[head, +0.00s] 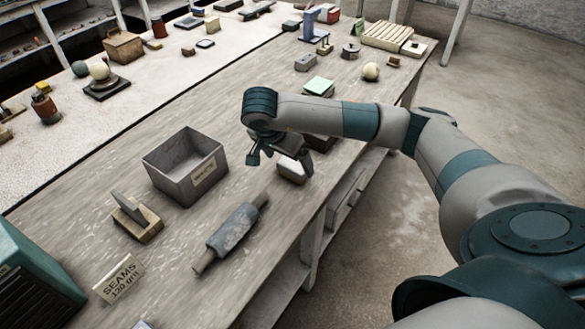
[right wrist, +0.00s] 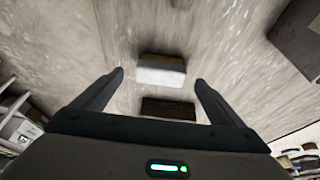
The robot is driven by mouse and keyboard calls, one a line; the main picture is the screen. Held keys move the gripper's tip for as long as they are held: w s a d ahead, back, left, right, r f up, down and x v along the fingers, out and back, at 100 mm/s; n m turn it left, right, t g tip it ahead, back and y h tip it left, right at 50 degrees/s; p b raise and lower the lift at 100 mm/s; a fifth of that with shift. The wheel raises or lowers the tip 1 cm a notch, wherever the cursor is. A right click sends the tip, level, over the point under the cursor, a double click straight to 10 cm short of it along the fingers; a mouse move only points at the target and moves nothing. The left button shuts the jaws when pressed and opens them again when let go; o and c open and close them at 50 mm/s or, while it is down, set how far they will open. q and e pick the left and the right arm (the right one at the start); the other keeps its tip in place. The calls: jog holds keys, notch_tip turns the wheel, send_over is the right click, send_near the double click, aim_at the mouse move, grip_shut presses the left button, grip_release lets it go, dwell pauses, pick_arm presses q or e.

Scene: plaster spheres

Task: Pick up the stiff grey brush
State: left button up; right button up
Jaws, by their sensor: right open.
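A small block with a pale face and a darker brown side (head: 291,171) lies on the workbench (head: 165,262) below my right gripper (head: 281,163). It may be the stiff grey brush, but bristles are not clear. In the right wrist view the same block (right wrist: 161,70) lies between and slightly beyond the fingertips of my right gripper (right wrist: 159,79). A dark brown block (head: 320,143) lies just behind it, and shows in the wrist view (right wrist: 168,109) nearer the palm. My right gripper is open and empty, its fingers pointing down. My left gripper is out of view.
A grey open box (head: 178,181) with a label stands left of the gripper. A grey-blue roller-like tool (head: 236,229) lies nearer, and a sanding block (head: 137,221) beside it. Bare bench lies between these.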

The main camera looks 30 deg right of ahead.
aim_at(292, 165)
jog(key=p+x, duration=0.1)
jog(key=x, duration=0.2)
jog(key=shift+w+d+p, duration=0.1)
jog(key=shift+d+p, duration=0.05)
jog(key=shift+p, duration=0.15)
jog(key=shift+w+d+f, duration=0.1)
jog(key=shift+f, duration=0.2)
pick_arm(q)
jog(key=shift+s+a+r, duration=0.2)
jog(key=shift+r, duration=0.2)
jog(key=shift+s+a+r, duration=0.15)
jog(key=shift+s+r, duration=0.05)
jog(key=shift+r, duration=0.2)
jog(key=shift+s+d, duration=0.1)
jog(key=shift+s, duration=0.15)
pick_arm(e)
jog(key=c, duration=1.2)
jog(key=shift+o, duration=0.2)
